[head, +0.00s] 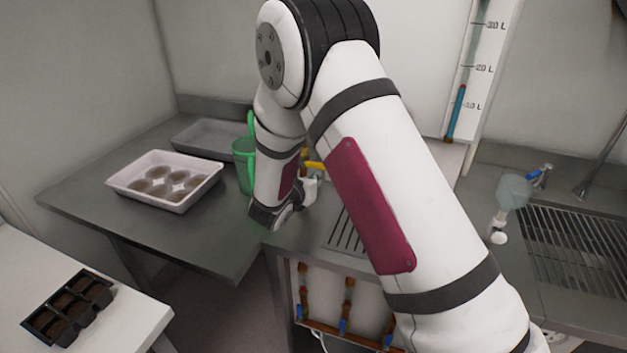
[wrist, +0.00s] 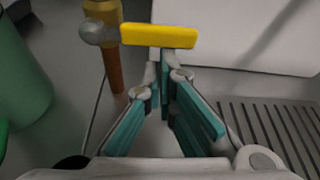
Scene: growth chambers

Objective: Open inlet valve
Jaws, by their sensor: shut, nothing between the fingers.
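The valve's yellow lever (wrist: 158,36) lies crosswise in the wrist view, its left end at a grey knob on a brass body (wrist: 103,12) with a copper pipe below. I take it as the inlet valve; no label shows. In the head view the yellow lever (head: 315,166) shows just right of my wrist, and my arm hides much of the valve. My gripper (wrist: 160,72) is shut and empty, its teal-padded fingers pointing at the lever's middle from the near side. The tips are close below the lever in the picture; I cannot tell whether they touch it.
A green jug (head: 243,165) stands left of my wrist, near a white tray of round pots (head: 166,205). A drain grate (wrist: 270,130) lies right of my fingers. A level gauge (head: 457,112) stands behind. Blue-handled valves (head: 345,326) are below the counter.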

